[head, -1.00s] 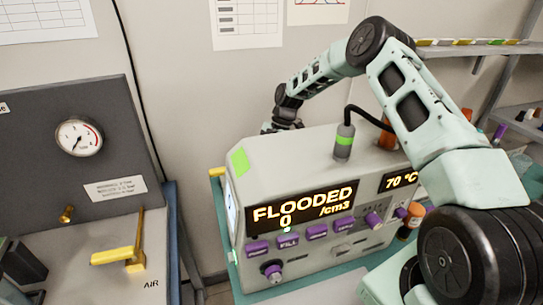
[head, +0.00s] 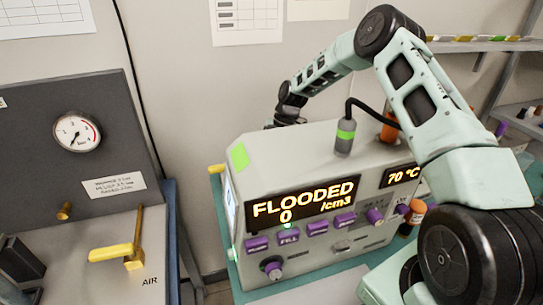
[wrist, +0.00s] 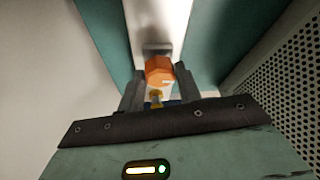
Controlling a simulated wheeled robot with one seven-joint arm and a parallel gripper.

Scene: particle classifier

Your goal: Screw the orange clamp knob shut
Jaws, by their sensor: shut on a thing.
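The orange clamp knob (wrist: 159,70) shows in the wrist view, faceted, between the fingertips of my gripper (wrist: 159,82). The gripper is shut on it. A small yellow part (wrist: 156,97) shows just below the knob, between the fingers. In the head view my arm reaches over and behind the grey machine (head: 225,195), and its wrist end goes down at the machine's far left side. The fingers and the knob are hidden there.
The machine's display (head: 303,203) reads FLOODED, 0 /cm3. A grey probe with a green band (head: 345,137) and an orange cylinder (head: 389,128) stand on top, close to my arm. A perforated panel (wrist: 285,75) lies to the right in the wrist view. A yellow lever (head: 122,252) stands at the left.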

